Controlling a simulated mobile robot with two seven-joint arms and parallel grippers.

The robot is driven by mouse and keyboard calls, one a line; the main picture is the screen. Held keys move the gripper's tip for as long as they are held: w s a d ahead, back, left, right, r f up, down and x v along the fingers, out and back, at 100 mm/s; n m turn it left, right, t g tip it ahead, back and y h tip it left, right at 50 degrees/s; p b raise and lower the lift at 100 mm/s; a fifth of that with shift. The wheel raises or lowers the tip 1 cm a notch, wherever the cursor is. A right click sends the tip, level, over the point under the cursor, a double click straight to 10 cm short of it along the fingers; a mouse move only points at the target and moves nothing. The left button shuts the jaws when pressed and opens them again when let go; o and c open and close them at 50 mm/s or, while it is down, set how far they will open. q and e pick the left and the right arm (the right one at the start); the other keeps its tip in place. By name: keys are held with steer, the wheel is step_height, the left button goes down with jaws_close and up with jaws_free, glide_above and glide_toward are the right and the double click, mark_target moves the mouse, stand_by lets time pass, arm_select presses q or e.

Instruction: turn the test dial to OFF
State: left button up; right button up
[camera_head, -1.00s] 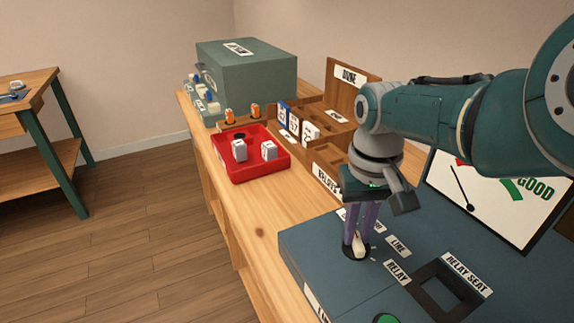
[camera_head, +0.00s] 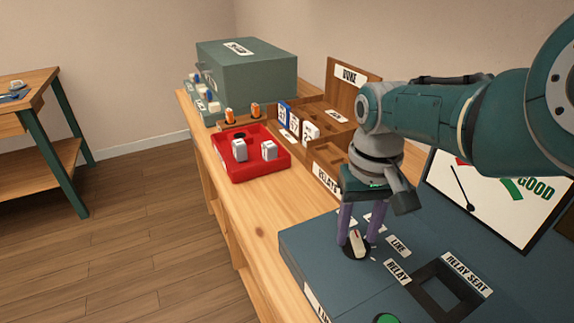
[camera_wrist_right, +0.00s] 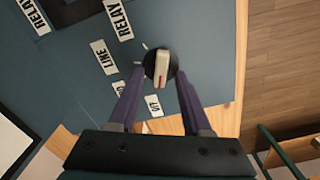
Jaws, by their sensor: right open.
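The test dial (camera_head: 358,243) is a white bar knob on a round black base, on the sloped blue panel of the tester (camera_head: 330,270). In the right wrist view the dial (camera_wrist_right: 161,66) has a red mark at its lower end, which points toward the label that seems to read OFF (camera_wrist_right: 153,106). My right gripper (camera_head: 357,236) is open, with one purple finger on each side of the knob and a gap on both sides. In the wrist view the gripper (camera_wrist_right: 160,76) straddles the knob. My left gripper is not in view.
LINE (camera_head: 398,246) and RELAY (camera_head: 397,272) labels lie beside the dial, near a square relay seat (camera_head: 440,290). A meter (camera_head: 490,200) stands behind. A red tray (camera_head: 250,170) with two white blocks and a wooden rack (camera_head: 325,155) are further left.

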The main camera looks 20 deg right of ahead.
mark_target(357, 235)
step_height(357, 235, up, 10)
steer(key=p, duration=0.7)
